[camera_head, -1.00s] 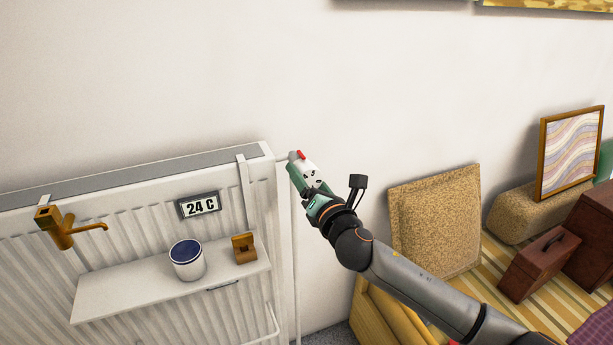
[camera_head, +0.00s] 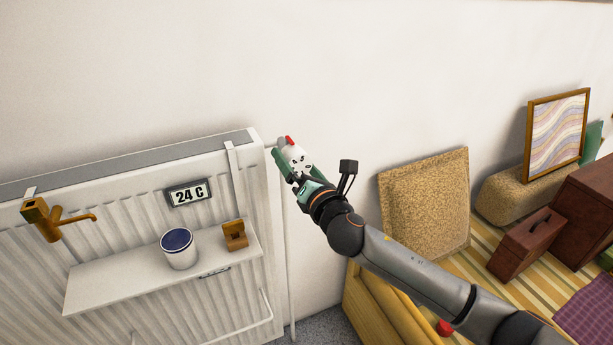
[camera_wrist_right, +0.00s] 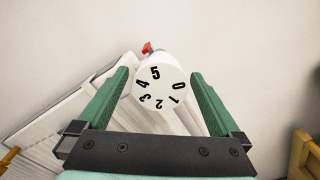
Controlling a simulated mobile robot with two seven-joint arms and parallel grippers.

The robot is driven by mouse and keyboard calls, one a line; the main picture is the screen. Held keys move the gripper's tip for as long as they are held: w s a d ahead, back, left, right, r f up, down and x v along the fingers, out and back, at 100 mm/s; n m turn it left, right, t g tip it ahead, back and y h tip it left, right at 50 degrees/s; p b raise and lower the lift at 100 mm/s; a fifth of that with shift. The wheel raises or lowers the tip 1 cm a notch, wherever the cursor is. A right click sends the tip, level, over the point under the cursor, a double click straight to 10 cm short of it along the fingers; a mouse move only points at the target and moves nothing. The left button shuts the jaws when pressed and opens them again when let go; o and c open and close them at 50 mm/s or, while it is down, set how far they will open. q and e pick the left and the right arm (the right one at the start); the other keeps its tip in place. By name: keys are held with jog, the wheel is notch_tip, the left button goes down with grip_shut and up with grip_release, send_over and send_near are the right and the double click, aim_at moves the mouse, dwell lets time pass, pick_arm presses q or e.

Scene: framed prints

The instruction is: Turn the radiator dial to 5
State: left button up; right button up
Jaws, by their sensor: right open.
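The radiator dial is a white round knob (camera_head: 295,159) at the radiator's upper right corner. In the right wrist view its face (camera_wrist_right: 160,89) shows black numbers. A red marker (camera_wrist_right: 147,47) sits behind the dial, and the 5 is the number nearest to it; exact alignment is hard to judge. My right gripper (camera_wrist_right: 160,75) is open, with one green finger on each side of the dial. Gaps show between the fingers and the dial in that view. The right gripper (camera_head: 292,161) also shows in the head view. My left gripper is out of view.
The white radiator (camera_head: 130,205) carries a shelf (camera_head: 120,285) with a blue-topped cup (camera_head: 179,250) and a small wooden holder (camera_head: 235,236). A brass tap (camera_head: 45,222) and a "24 C" display (camera_head: 187,193) are left. A cork-like panel (camera_head: 425,205) leans right.

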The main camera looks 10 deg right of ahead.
jog(key=v, duration=1.2)
